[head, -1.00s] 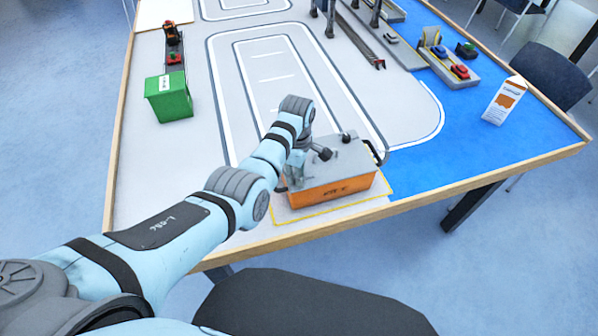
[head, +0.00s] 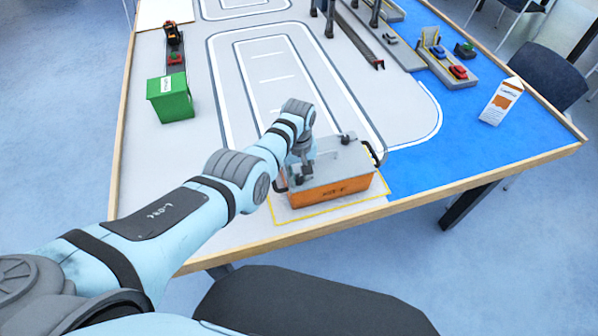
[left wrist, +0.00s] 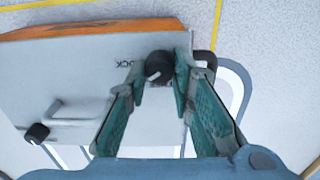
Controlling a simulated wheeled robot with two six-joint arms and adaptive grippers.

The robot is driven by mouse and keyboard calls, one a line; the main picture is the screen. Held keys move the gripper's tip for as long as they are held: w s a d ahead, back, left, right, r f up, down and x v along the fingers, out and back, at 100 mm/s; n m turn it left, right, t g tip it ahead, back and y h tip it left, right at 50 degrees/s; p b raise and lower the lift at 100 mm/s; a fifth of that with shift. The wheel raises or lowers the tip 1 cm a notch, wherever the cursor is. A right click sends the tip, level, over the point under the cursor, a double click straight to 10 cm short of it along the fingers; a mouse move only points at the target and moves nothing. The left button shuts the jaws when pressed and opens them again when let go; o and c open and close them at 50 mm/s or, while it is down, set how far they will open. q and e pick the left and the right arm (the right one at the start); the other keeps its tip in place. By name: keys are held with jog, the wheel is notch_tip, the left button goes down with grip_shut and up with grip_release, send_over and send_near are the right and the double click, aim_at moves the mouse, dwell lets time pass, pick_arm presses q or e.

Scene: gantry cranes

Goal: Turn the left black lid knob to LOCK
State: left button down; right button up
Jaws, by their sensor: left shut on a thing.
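An orange box (head: 332,191) with a grey lid (head: 340,162) stands near the table's front edge. In the left wrist view the left black knob (left wrist: 158,65) sits on the lid, between the fingertips of my left gripper (left wrist: 160,78), which is shut on it. A pale mark shows on the knob's lower left. Lettering reading LOCK (left wrist: 130,63) appears upside down beside the knob. In the head view my left gripper (head: 304,172) is over the lid's left end, hiding most of that knob. The other black knob (head: 347,139) is free at the lid's back; it also shows in the left wrist view (left wrist: 38,133).
A dark handle (head: 374,153) sticks out at the box's right end. A yellow outline (head: 330,209) surrounds the box. A green box (head: 170,98) stands at the left, a carton (head: 502,102) at the right. The table between green box and orange box is clear.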

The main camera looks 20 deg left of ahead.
aim_at(300, 176)
pick_arm(q)
jog(key=m, duration=0.3)
jog(key=shift+w+d+m, duration=0.1)
jog(key=shift+m, duration=1.9)
jog(key=c, duration=1.4)
grip_release()
notch_tip(300, 176, up, 12)
